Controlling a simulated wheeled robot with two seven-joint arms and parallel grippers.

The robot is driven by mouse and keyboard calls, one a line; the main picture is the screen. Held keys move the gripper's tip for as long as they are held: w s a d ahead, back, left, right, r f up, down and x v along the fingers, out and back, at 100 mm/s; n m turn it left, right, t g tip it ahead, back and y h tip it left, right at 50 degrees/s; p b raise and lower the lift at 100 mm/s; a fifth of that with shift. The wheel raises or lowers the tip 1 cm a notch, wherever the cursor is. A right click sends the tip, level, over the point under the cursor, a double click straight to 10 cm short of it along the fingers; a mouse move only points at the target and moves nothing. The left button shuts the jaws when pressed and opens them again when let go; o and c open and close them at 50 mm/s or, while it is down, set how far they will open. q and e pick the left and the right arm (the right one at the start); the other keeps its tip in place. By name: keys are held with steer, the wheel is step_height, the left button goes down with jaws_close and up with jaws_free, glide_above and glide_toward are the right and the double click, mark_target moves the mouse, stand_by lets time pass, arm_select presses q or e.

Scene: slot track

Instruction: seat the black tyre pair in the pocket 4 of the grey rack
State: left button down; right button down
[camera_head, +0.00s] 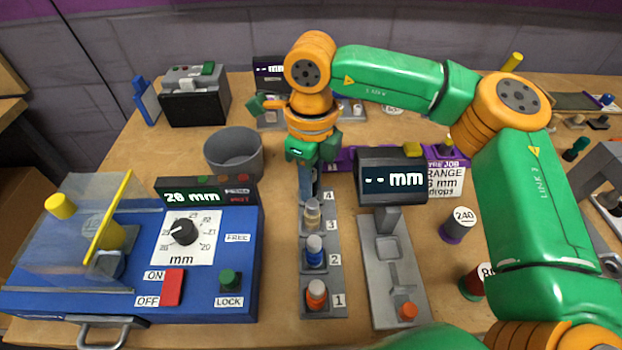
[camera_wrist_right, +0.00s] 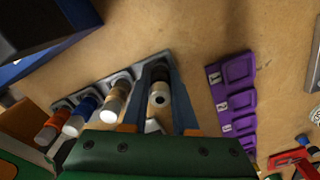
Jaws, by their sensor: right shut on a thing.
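The grey rack (camera_head: 324,276) runs away from me in the head view, with labels 1 to 4 on its right side. An orange-topped piece stands in pocket 1, a blue one in pocket 2 and a beige one in pocket 3. My right gripper (camera_head: 308,188) points down at the far end, over pocket 4. In the right wrist view its fingers (camera_wrist_right: 157,68) are shut on the tyre pair (camera_wrist_right: 160,94), which shows a pale end with a dark hole. The head view hides the pair; I cannot tell whether it touches the pocket floor. My left gripper is not in view.
A blue control box (camera_head: 240,290) stands left of the rack, and a grey fixture (camera_head: 385,285) stands close on its right. A grey bin (camera_head: 234,152) is behind left. A display box (camera_head: 391,177) is near the gripper's right. A purple numbered strip (camera_wrist_right: 232,95) shows in the wrist view.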

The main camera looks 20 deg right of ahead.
steer(key=shift+f, duration=0.1)
steer(key=c, duration=1.1)
jaws_free()
steer(key=shift+s+f, duration=0.1)
steer(key=o, duration=0.4)
steer(key=shift+r, duration=0.25)
step_height(320, 180, up, 12)
steer(key=shift+r+p, duration=0.1)
steer(key=shift+p, duration=0.65)
